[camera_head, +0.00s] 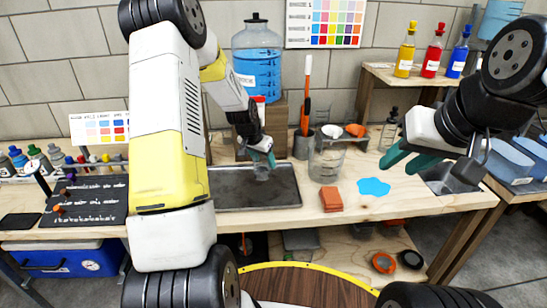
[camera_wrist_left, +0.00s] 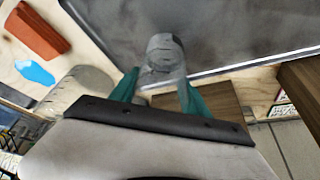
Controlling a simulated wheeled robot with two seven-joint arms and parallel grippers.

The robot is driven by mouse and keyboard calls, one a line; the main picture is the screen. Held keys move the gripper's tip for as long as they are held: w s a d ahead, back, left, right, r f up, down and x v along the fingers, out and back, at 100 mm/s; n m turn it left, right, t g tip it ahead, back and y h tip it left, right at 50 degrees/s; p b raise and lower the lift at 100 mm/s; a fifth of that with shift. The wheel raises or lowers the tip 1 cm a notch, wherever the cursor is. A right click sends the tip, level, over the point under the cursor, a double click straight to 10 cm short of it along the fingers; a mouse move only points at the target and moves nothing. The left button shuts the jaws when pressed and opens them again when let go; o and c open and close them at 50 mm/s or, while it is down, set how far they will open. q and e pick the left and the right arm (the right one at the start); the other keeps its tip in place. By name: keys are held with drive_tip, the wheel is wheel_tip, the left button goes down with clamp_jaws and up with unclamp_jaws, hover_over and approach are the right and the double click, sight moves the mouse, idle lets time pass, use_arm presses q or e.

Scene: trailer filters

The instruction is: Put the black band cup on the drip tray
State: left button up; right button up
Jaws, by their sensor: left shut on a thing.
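My left gripper (camera_head: 260,156) reaches down over the drip tray and is shut on a small grey, see-through cup (camera_head: 262,173). The cup also shows between the teal fingers in the left wrist view (camera_wrist_left: 165,55). I cannot make out a black band on it. The drip tray (camera_head: 285,192) is a dark metal rectangle on the bench; it fills the top of the left wrist view (camera_wrist_left: 240,30). The cup is over the tray, but I cannot tell if its base touches. My right gripper (camera_head: 397,165) is open and empty above the bench at the right.
A blue water jug (camera_head: 257,62) on a wooden stand is behind the tray. A clear pitcher (camera_head: 326,158), an orange block (camera_head: 331,199) and a blue puddle shape (camera_head: 374,187) are to its right. A dark rack (camera_head: 85,202) stands left.

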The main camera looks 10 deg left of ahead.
sight(265, 166)
use_arm(q)
drive_tip(key=shift+w+d, duration=0.15)
drive_tip(key=shift+w, duration=0.15)
drive_tip(key=shift+w+f, duration=0.1)
drive_tip(key=shift+f, duration=1.65)
drive_tip(key=shift+f, duration=0.1)
drive_tip(key=o, duration=1.3)
drive_tip(key=shift+f, duration=0.1)
